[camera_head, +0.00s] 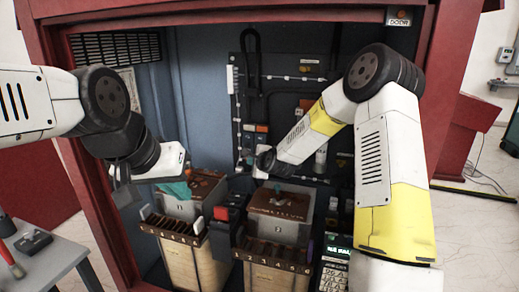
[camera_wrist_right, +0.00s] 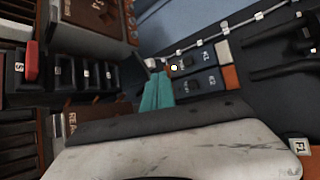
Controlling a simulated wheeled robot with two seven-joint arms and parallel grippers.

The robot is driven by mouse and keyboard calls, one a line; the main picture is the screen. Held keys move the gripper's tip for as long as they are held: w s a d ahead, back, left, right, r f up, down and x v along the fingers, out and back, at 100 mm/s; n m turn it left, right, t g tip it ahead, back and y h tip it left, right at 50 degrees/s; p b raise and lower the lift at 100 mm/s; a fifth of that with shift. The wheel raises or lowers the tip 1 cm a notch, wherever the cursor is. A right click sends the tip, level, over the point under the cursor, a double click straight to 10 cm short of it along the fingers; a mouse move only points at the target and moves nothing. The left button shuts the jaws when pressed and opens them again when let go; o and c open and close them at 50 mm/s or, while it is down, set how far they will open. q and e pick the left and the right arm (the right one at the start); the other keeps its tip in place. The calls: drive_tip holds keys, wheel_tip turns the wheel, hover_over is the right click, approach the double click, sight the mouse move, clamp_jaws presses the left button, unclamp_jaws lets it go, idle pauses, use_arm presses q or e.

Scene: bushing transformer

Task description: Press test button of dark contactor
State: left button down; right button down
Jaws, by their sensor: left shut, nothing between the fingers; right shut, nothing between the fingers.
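Two dark contactor-like blocks marked K1 (camera_wrist_right: 186,63) and K2 (camera_wrist_right: 203,83) sit side by side on the dark panel in the right wrist view. I cannot tell which the task means. A small round white spot (camera_wrist_right: 173,68) lies at the near end of K1. My right gripper (camera_wrist_right: 160,78) has its teal fingers shut and empty, tips close to that end; contact cannot be told. In the head view its wrist reaches the panel and the blocks (camera_head: 248,141) show just above it. My left gripper (camera_head: 178,190) is shut and empty above the left box.
Two numbered boxes (camera_head: 283,230) with dark slotted fronts stand below my grippers, with a red-and-black block (camera_head: 225,213) between them. The red cabinet frame (camera_head: 75,160) borders the space. A grey side table (camera_head: 45,250) stands at lower left.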

drive_tip(key=w+d, duration=0.2)
drive_tip(key=w, duration=0.6)
drive_tip(key=shift+w+d, duration=0.2)
drive_tip(key=shift+d, duration=0.15)
drive_tip(key=shift+w, duration=0.1)
idle(1.9)
drive_tip(key=shift+w+d, duration=0.15)
drive_tip(key=shift+w, duration=0.15)
drive_tip(key=shift+w+d, duration=0.1)
drive_tip(key=shift+w, duration=0.3)
idle(0.7)
drive_tip(key=shift+s+a, duration=0.2)
drive_tip(key=shift+s, duration=0.65)
drive_tip(key=shift+s+a, duration=0.25)
drive_tip(key=shift+s, duration=0.55)
drive_tip(key=shift+s+a, duration=0.3)
drive_tip(key=shift+s, duration=0.45)
drive_tip(key=shift+s+a, duration=0.25)
drive_tip(key=shift+s, duration=0.55)
